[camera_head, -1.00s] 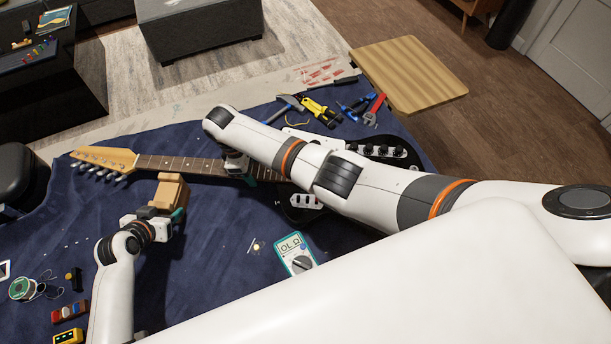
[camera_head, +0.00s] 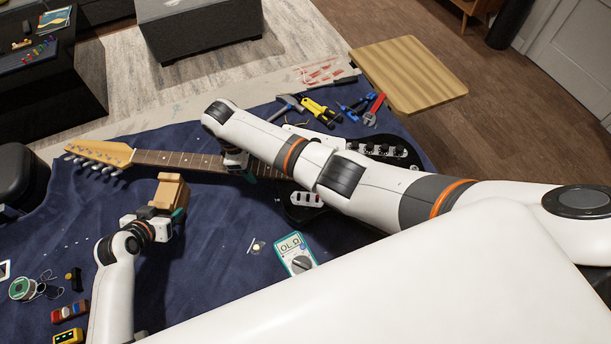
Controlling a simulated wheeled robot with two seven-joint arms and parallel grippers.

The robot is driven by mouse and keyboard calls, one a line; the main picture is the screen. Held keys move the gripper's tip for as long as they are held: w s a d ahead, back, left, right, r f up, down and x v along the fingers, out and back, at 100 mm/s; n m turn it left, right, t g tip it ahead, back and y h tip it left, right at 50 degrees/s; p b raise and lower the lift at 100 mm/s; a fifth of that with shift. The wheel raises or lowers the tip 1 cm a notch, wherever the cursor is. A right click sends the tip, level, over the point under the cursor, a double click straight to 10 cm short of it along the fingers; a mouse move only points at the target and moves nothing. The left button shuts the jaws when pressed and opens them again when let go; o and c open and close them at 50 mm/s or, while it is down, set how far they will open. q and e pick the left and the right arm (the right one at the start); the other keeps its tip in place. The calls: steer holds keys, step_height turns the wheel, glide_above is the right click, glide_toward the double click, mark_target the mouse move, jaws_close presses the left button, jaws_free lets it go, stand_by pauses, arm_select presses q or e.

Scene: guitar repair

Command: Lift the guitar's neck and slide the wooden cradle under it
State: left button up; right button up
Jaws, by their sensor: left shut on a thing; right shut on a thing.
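The guitar lies across the blue cloth, its headstock (camera_head: 98,153) at the left and its neck (camera_head: 180,161) running right toward the dark body (camera_head: 385,149). My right gripper (camera_head: 243,172) is shut on the neck near the body; my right arm hides much of the body. The wooden cradle (camera_head: 170,192) stands on the near side of the neck, just below it in the picture. My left gripper (camera_head: 172,219) is shut on the cradle's near end. Whether the cradle touches the neck or the cloth cannot be told.
A multimeter (camera_head: 294,255) lies on the blue cloth (camera_head: 215,270) nearer me. A solder spool (camera_head: 21,288) and small parts lie at the left. The cloth between cradle and multimeter is mostly clear.

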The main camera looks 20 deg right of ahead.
mark_target(166, 198)
arm_select(q)
steer(key=shift+r, duration=0.1)
arm_select(e)
steer(key=shift+w+a+r, duration=0.15)
steer(key=shift+r, duration=0.4)
steer(key=shift+r, duration=0.7)
stand_by(0.3)
steer(key=shift+r, duration=0.45)
arm_select(q)
steer(key=shift+w, duration=0.15)
steer(key=shift+w+d, duration=0.35)
steer(key=shift+w, duration=0.3)
steer(key=shift+w+d, duration=0.3)
steer(key=shift+w, duration=0.3)
steer(key=shift+w+d, duration=0.35)
steer(key=shift+w, duration=0.3)
steer(key=shift+w+d, duration=0.4)
steer(key=shift+w, duration=0.35)
steer(key=shift+w+d, duration=0.4)
steer(key=shift+w, duration=0.3)
steer(key=shift+w+d, duration=0.4)
steer(key=shift+w, duration=0.35)
